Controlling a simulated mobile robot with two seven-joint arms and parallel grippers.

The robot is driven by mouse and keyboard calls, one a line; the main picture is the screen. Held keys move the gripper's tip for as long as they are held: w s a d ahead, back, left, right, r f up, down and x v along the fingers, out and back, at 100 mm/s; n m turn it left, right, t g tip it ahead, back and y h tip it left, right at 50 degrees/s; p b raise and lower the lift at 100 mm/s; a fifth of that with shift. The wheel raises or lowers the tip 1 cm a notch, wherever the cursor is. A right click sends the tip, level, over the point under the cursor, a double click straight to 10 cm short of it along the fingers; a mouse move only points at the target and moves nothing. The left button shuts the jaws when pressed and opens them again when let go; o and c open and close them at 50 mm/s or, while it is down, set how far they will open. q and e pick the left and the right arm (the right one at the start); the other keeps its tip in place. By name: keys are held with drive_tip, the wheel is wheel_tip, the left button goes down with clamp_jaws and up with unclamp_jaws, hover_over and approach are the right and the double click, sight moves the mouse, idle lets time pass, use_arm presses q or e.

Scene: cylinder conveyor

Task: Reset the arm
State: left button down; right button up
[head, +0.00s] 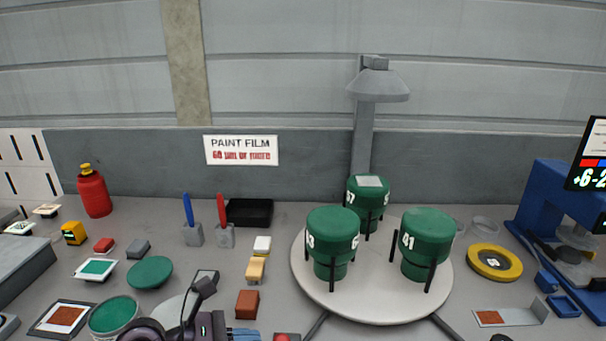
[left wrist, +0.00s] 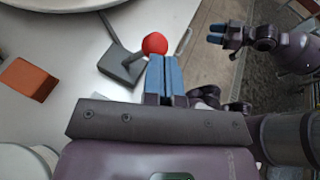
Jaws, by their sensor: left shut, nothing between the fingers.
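My left gripper (head: 243,334) is at the bottom edge of the head view, its arm coming in from below. In the left wrist view its two blue fingers (left wrist: 166,72) are together with nothing between them. The fingertips are just beside a red ball knob (left wrist: 154,43) on a grey stand (left wrist: 122,72); whether they touch it I cannot tell. My right gripper (left wrist: 217,33) shows small at the upper right of the left wrist view, off the table's edge; its finger gap is too small to judge. It is not in the head view.
A round white turntable (head: 375,300) holds three green cylinders (head: 428,232). An orange-brown block (head: 247,303) lies near my left gripper. A red bottle (head: 94,192), green discs (head: 150,272) and small blocks crowd the left. A blue press (head: 560,205) and yellow ring (head: 494,262) stand right.

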use_arm(q)
drive_tip(key=s+a+f+n+t+y, duration=0.1)
drive_tip(key=a+f+n+t+y, duration=0.45)
drive_tip(key=n, duration=1.15)
drive_tip(key=s+a+f+n+t+y, duration=0.1)
drive_tip(key=a+f+n+t+y, duration=0.4)
drive_tip(key=n, duration=1.2)
drive_tip(key=s+a+f+n+g+y, duration=0.3)
drive_tip(key=s+a+f+n, duration=0.4)
drive_tip(key=s+f+n, duration=0.4)
drive_tip(key=f+n, duration=0.1)
drive_tip(key=n, duration=0.2)
drive_tip(key=shift+s+a, duration=0.25)
drive_tip(key=shift+a, duration=0.1)
use_arm(e)
drive_tip(key=shift+s+d+f, duration=0.1)
drive_tip(key=shift+s+f, duration=0.45)
drive_tip(key=shift+f, duration=0.1)
use_arm(q)
drive_tip(key=shift+r+g, duration=0.1)
drive_tip(key=shift+g, duration=0.15)
use_arm(e)
drive_tip(key=shift+w+r, duration=0.25)
drive_tip(key=shift+w, duration=0.05)
drive_tip(key=shift+s+f, duration=0.1)
